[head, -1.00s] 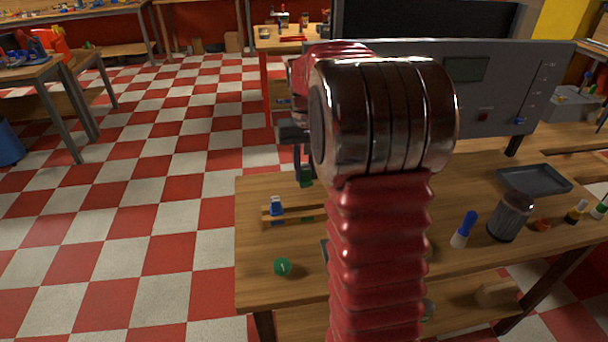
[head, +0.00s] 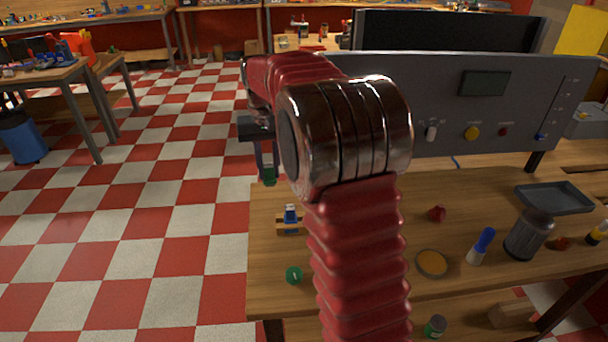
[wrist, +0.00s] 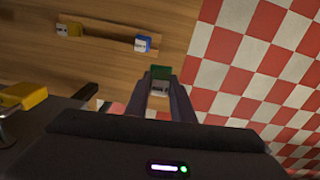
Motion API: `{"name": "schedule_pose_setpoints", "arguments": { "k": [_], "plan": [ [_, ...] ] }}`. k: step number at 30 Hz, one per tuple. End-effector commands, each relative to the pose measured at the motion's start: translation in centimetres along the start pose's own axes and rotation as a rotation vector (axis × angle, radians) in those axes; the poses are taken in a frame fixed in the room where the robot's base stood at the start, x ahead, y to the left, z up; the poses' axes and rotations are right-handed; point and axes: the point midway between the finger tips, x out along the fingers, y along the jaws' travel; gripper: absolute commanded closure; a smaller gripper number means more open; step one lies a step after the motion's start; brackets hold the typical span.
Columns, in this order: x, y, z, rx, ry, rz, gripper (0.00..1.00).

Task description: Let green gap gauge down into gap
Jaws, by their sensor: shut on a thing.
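The green gap gauge (wrist: 160,72) is held upright between the two fingertips of my gripper (wrist: 160,89) in the wrist view. In the head view the gauge (head: 269,175) hangs below my gripper (head: 267,160), near the left edge of the bench. It is in the air, apart from the wooden rack. In the head view the blue gauge (head: 291,214) shows, while my arm hides the rack's right part. I cannot make out the gap in either view.
The bench (head: 275,255) holds a green round cap (head: 294,275), a blue-handled brush (head: 482,246), a dark jar (head: 528,234) and a grey tray (head: 553,198). A grey control panel (head: 450,105) stands behind my arm. Checkered floor lies open to the left.

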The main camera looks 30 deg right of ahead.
Motion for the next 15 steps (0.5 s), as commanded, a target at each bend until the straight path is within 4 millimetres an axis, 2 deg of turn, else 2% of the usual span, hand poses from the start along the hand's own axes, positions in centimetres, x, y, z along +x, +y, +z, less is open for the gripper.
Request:
{"name": "schedule_pose_setpoints", "arguments": {
  "k": [1, 3, 9, 12, 15],
  "plan": [
    [-0.4, -2.4, -0.3, -0.019, 0.002, 0.000, 1.00],
    [-0.9, -5.2, -0.5, -0.033, 0.001, 0.000, 1.00],
    [-2.1, -12.1, -0.3, -0.065, 0.002, 0.000, 1.00],
    [-2.4, -14.0, -0.1, -0.073, 0.001, 0.000, 1.00],
    [-2.6, -14.8, 0.1, -0.076, 0.001, 0.000, 1.00]
  ]
}}
